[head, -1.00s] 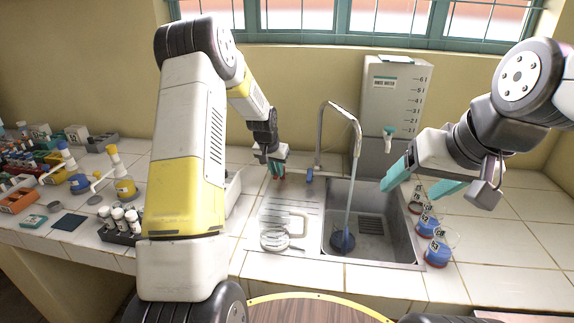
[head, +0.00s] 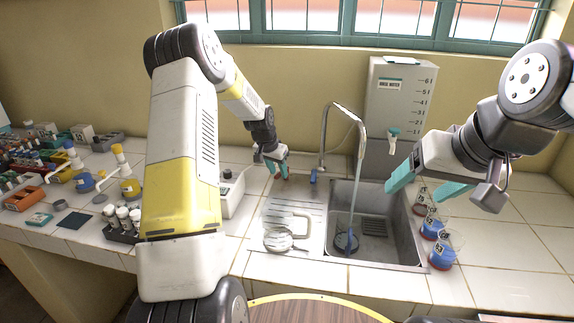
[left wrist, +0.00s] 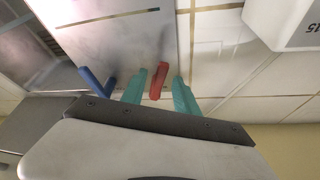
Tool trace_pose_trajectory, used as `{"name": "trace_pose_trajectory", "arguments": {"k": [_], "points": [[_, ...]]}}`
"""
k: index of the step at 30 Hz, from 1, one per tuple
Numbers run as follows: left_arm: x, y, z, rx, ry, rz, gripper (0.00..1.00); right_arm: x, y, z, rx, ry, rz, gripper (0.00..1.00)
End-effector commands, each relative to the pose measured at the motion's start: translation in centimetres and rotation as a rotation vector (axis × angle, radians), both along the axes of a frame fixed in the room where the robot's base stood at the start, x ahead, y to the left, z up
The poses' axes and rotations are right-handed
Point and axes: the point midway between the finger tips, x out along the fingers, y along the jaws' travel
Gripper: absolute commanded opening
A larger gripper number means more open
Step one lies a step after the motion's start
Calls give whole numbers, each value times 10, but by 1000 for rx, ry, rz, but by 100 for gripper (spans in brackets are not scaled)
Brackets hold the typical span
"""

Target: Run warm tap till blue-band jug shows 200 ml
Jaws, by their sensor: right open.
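A clear jug with a handle (head: 282,238) stands on the draining board; I cannot make out a band or level on it. The tap spout (head: 345,108) arches over the sink (head: 392,245), with a bluish stream below it. A round blue patch (head: 346,241) lies under the stream; I cannot tell what it is. My left gripper (head: 274,164) is behind the board; in the left wrist view its teal fingers stand either side of the red tap lever (left wrist: 160,80), with narrow gaps. The blue lever (left wrist: 97,84) is beside them. My right gripper (head: 428,186) is open and empty right of the sink.
Flasks with blue liquid (head: 442,257) line the sink's right edge, close to my right gripper. A grey water tank (head: 400,100) stands behind. Racks and bottles (head: 122,222) crowd the left counter. The right counter is mostly clear.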

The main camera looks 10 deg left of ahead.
Motion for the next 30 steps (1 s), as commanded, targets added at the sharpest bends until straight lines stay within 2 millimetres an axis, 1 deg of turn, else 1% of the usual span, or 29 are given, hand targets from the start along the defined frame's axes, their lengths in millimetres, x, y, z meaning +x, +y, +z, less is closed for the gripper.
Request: {"name": "trace_pose_trajectory", "arguments": {"k": [2, 5, 12, 16, 21, 30], "points": [[0, 0, 3, 0, -1, 0, 36, 0, 0, 0, 0, 0, 0, 72], [-3, 2, 13, 0, -4, 1, 36, 0, 0, 0, 0, 0, 0, 72], [-19, 8, 50, 1, -2, 2, 36, 0, 0, 0, 0, 0, 0, 72], [-25, 10, 65, 0, -1, 1, 36, 0, 0, 0, 0, 0, 0, 72], [-28, 11, 72, 0, 0, 0, 36, 0, 0, 0, 0, 0, 0, 72], [-28, 11, 72, 0, 0, 0, 36, 0, 0, 0, 0, 0, 0, 72]]}}
